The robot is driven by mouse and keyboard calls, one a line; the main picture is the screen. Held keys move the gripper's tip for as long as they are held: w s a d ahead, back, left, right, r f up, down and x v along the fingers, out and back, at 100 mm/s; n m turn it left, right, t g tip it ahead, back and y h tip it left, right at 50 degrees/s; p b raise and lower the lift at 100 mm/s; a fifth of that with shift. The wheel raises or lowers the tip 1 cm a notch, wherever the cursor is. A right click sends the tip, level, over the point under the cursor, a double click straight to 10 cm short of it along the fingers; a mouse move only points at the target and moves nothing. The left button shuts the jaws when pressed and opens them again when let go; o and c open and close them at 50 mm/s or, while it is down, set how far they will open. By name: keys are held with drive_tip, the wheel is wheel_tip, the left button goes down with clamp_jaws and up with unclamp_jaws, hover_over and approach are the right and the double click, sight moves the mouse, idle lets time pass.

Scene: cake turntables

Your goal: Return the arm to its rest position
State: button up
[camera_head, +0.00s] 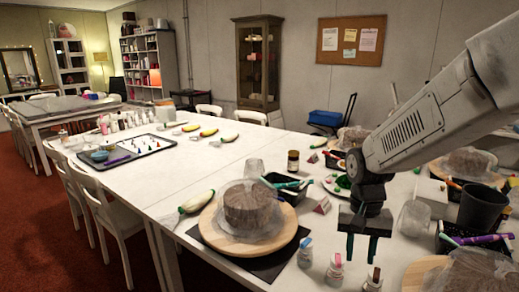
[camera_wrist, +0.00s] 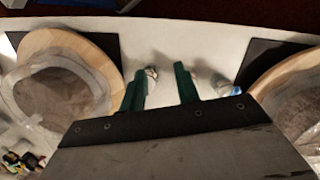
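My gripper (camera_head: 363,246) hangs from my arm at the right of the head view, its dark fingers pointing down. Its two green fingers (camera_wrist: 162,84) stand apart in the wrist view, with nothing held between them. A brown cake under clear film sits on a wooden turntable (camera_head: 212,228) left of the gripper. A second turntable (camera_head: 415,272) with a wrapped cake is at the lower right.
The white table (camera_head: 150,192) carries a dark tray (camera_head: 120,152), piping bags, a brown jar (camera_head: 293,161), clear cups and a black cup (camera_head: 481,209). More wrapped cakes stand behind my arm. White chairs (camera_head: 110,215) line the left side. Bare tabletop shows left of the near turntable.

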drive_tip(key=s+d+r+n+t, duration=0.1)
drive_tip(key=s+r+n, duration=0.1)
drive_tip(key=s+r, duration=0.4)
drive_tip(key=s+d+r+n+t, duration=0.1)
drive_tip(key=s+r, duration=0.4)
drive_tip(key=s, duration=0.9)
drive_tip(key=shift+d+r+n+t, duration=0.25)
drive_tip(key=shift+r+n+t, duration=0.15)
drive_tip(key=shift+n+t, duration=0.1)
drive_tip(key=shift+s, duration=0.1)
